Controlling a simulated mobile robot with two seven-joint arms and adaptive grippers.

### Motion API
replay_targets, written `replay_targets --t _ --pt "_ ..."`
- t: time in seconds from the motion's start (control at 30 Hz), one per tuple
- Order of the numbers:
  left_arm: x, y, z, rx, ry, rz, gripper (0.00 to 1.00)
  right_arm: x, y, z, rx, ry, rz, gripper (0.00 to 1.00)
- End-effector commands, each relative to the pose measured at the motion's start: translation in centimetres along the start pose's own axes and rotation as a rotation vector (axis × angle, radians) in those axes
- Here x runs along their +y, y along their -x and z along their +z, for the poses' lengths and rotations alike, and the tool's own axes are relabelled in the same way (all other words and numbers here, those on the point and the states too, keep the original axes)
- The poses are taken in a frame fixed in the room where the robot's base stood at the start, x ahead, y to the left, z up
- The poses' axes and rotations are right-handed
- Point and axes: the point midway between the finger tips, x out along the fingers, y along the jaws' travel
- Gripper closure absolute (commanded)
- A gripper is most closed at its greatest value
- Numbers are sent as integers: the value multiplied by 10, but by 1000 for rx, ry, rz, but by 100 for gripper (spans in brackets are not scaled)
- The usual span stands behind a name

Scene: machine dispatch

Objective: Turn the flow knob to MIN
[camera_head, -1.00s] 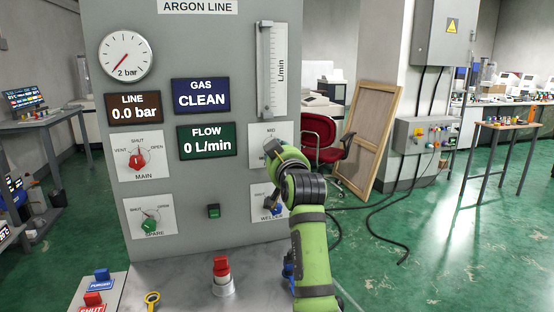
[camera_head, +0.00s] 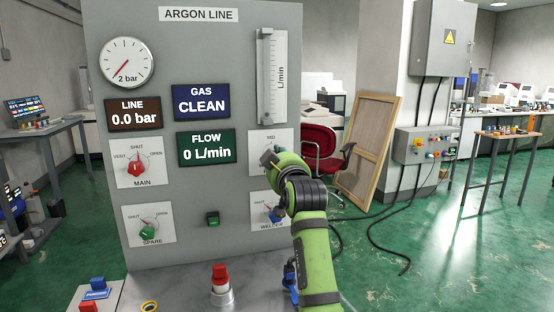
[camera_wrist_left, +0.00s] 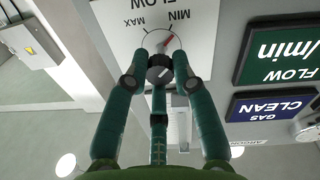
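The flow knob (camera_wrist_left: 159,70) is dark and round, on a white plate in the left wrist view, where the picture is upside down. A red mark (camera_wrist_left: 168,43) lies beside it, on the side of the MIN label (camera_wrist_left: 180,15). The MAX label is to the left. The left gripper's green fingers (camera_wrist_left: 160,62) are around the knob; whether they press on it is unclear. In the head view the left gripper (camera_head: 275,152) is at the flow plate (camera_head: 284,138), hiding the knob. The FLOW display (camera_head: 207,148) reads 0 L/min. The right gripper is not in view.
The panel also carries the MAIN knob (camera_head: 136,168), the green SPARE knob (camera_head: 148,222) and the WELDER knob (camera_head: 272,214), just below my left arm. A red-topped button (camera_head: 220,278) stands on the ledge. A red chair (camera_head: 318,145) is behind the panel's right edge.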

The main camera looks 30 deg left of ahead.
Motion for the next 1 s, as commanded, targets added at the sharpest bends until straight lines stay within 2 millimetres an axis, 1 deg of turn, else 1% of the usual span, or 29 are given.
replay_targets --t 0.03,0.07,0.33,0.47,0.57,0.8,0.9,1.0 --pt "2 0 -9 19 4 5 54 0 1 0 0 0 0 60" --pt "1 0 -8 18 3 4 51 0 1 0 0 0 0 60" --pt "1 0 -4 9 1 3 51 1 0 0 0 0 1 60" --pt "3 0 -9 9 1 3 51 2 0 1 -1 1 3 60" --pt "6 0 -22 10 3 3 51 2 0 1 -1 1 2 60" --pt "21 -2 -68 13 4 4 51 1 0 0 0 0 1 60" --pt "26 -2 -82 12 3 3 51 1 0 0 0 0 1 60" --pt "29 -3 -93 12 2 3 51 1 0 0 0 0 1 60"
